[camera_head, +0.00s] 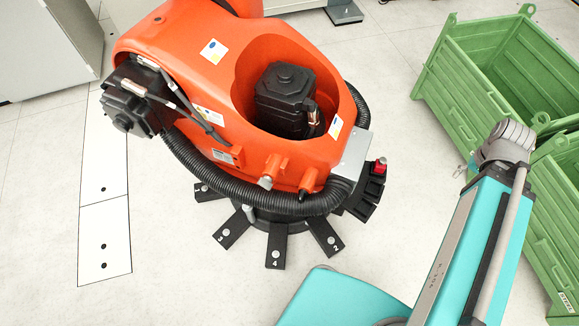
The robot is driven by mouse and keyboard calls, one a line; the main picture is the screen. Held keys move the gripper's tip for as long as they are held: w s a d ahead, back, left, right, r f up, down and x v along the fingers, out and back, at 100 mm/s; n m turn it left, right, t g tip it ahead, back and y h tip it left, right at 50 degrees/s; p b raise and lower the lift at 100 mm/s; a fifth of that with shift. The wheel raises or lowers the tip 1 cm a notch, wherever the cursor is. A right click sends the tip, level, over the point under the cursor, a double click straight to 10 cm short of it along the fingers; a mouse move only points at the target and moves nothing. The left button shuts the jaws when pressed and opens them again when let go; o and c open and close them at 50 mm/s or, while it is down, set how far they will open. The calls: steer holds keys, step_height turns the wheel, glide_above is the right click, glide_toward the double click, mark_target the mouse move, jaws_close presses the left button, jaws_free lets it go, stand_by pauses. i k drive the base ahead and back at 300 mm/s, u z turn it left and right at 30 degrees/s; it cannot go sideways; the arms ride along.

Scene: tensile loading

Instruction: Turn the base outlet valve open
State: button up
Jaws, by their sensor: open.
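A small red-topped fitting (380,165) sits on the right side of the large orange machine's base, beside a black bracket. It may be the base outlet valve, but its handle position is too small to tell. I see no other part that is clearly a valve. The orange machine (205,85) stands on a black foot (276,249) with several numbered, bolted legs. My gripper cannot be made out in this view. My teal body and a grey arm link show at the lower right, apart from the red-topped fitting.
Green ribbed crates (469,62) stand at the right, close to my arm. A black corrugated hose (250,200) wraps around the orange machine. A grey cabinet (50,45) stands at the upper left. The floor in front of and left of the machine is clear, with a white marked strip (104,245).

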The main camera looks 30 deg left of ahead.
mark_target(265, 182)
steer(key=u, duration=1.65)
